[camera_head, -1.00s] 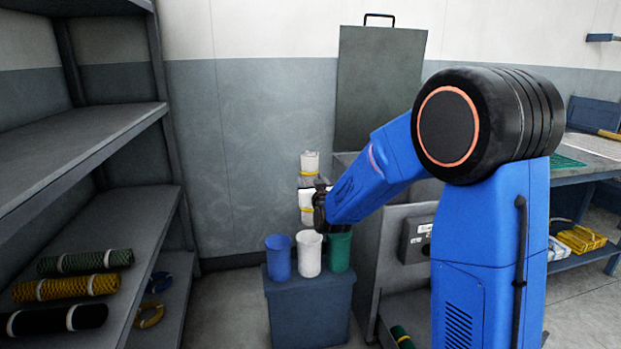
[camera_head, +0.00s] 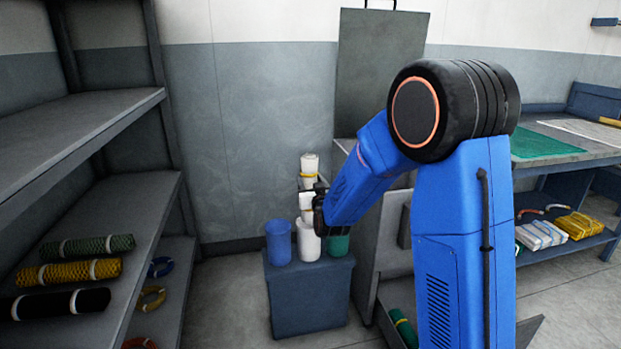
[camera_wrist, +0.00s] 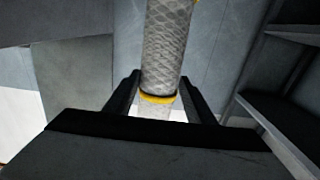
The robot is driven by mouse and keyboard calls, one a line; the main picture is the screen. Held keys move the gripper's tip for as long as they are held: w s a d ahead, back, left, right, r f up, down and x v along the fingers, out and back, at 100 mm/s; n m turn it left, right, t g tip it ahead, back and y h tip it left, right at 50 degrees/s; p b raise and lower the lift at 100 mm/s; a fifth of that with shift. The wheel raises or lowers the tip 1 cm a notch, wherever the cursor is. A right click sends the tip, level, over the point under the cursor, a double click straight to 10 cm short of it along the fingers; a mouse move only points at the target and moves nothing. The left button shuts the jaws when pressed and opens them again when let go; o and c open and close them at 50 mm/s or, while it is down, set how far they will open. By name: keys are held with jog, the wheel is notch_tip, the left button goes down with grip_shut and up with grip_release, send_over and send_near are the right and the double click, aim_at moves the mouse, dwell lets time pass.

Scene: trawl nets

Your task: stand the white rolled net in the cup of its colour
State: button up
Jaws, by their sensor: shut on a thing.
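The white rolled net (camera_head: 310,163) stands upright in my gripper (camera_head: 318,207), with yellow bands around it. The wrist view shows the net (camera_wrist: 166,45) between the two dark fingers of my gripper (camera_wrist: 158,98), near a yellow band. The white cup (camera_head: 308,244) is directly below the net. The net's lower end overlaps the cup's mouth in the head view; I cannot tell how far inside it is, as my gripper covers part of it. The blue cup (camera_head: 278,243) is on the left and the green cup (camera_head: 339,245) on the right, partly hidden by my gripper.
The cups stand on a dark blue box (camera_head: 310,300). A shelf (camera_head: 95,235) at left holds green, yellow and black rolls. A grey cabinet (camera_head: 388,235) with a raised panel (camera_head: 380,80) is right of the box. A workbench (camera_head: 585,155) is farther right.

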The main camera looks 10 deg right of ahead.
jog(key=shift+f, duration=4.6)
jog(key=o, duration=1.5)
jog(key=shift+o, duration=0.2)
jog(key=shift+f, duration=0.1)
